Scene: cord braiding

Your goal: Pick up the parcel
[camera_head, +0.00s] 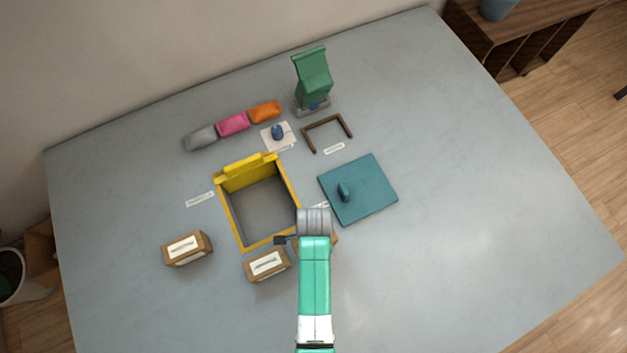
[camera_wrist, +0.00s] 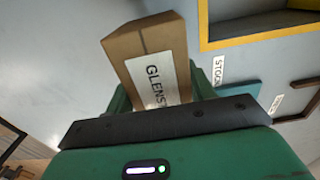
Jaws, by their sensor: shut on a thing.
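My gripper (camera_wrist: 162,95) is shut on a brown cardboard parcel (camera_wrist: 150,50) with a white label that starts "GLENST". One green finger shows on each side of the parcel in the wrist view. In the head view, my arm covers most of this parcel, and only a brown edge shows beside the wrist, near the yellow box's front right corner. Two other labelled parcels stand on the table: one at the left (camera_head: 187,248) and one (camera_head: 267,265) just in front of the yellow box. I cannot tell whether the held parcel touches the table.
The open yellow-rimmed box (camera_head: 229,216) looks empty. A teal lid (camera_head: 372,187) lies right of it. Behind are grey (camera_head: 201,137), pink (camera_head: 233,124) and orange (camera_head: 265,111) pouches, a brown bracket (camera_head: 328,130) and a green stand (camera_head: 312,78). The table's right side is clear.

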